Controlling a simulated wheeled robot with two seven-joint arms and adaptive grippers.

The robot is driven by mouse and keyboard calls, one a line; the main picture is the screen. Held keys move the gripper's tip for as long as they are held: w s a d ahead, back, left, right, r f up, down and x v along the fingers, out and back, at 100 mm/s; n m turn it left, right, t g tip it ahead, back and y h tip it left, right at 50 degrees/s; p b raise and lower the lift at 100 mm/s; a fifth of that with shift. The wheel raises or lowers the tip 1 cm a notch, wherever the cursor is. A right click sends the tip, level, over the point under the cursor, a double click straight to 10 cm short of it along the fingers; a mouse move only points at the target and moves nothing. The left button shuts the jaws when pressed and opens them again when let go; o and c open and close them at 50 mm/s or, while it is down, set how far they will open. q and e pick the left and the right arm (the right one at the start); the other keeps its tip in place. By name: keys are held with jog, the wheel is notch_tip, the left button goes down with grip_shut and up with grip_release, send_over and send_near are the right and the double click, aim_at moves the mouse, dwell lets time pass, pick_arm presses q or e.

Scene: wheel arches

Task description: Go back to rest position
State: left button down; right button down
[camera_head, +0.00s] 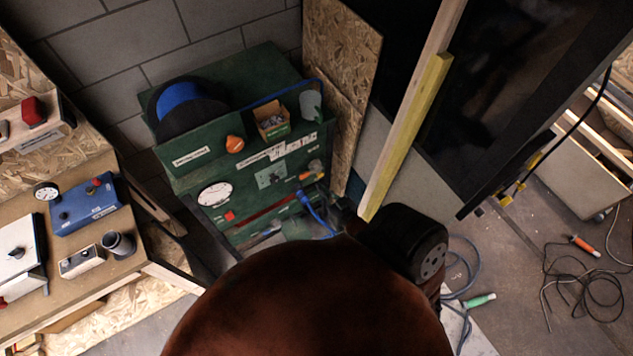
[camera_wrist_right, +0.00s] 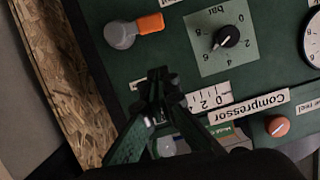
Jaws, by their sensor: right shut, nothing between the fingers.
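My right gripper (camera_wrist_right: 157,80) is shut and empty in the wrist view, its dark fingers together in front of a green compressor panel (camera_wrist_right: 190,80). Whether the fingertips touch the panel I cannot tell. Near the tips are a grey knob with an orange handle (camera_wrist_right: 148,24) and a dial marked "bar" (camera_wrist_right: 228,38). In the head view the right arm's large brown link (camera_head: 310,300) fills the bottom middle and hides much of the gripper, which is in front of the green cabinet (camera_head: 185,180). My left gripper is not in view.
A wooden bench with a blue box (camera_head: 88,208) and a grey cup (camera_head: 118,244) stands at the left. A wooden post (camera_head: 405,135) rises right of the cabinet. Cables (camera_head: 580,285) lie on the floor at the right. A chipboard panel (camera_head: 340,75) flanks the cabinet.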

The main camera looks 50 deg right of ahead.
jog(key=shift+s, duration=0.2)
dwell(0.5)
jog(key=s+a+f+n+g+y+b, duration=0.1)
jog(key=s+a+f+g+b, duration=0.15)
jog(key=f, duration=0.75)
jog(key=s+a+f+n+g+y+b, duration=0.1)
jog(key=s+a+f+g, duration=0.2)
jog(key=f, duration=0.7)
jog(key=s+a+f+g+y+b, duration=0.1)
jog(key=s+a+f+b, duration=0.2)
jog(key=f, duration=0.8)
jog(key=s+a+f+n+g+b, duration=0.2)
jog(key=s+f+g, duration=0.1)
jog(key=s+f, duration=0.7)
jog(key=s+a+f+n+g+y+b, duration=0.1)
jog(key=s+f+g, duration=0.3)
jog(key=s+f, duration=0.5)
jog(key=s+a+b, duration=0.1)
jog(key=s, duration=0.3)
jog(key=shift+s+a+f+n+b, duration=0.2)
jog(key=shift+a+f+n+b, duration=0.1)
jog(key=shift+f+n+b, duration=0.1)
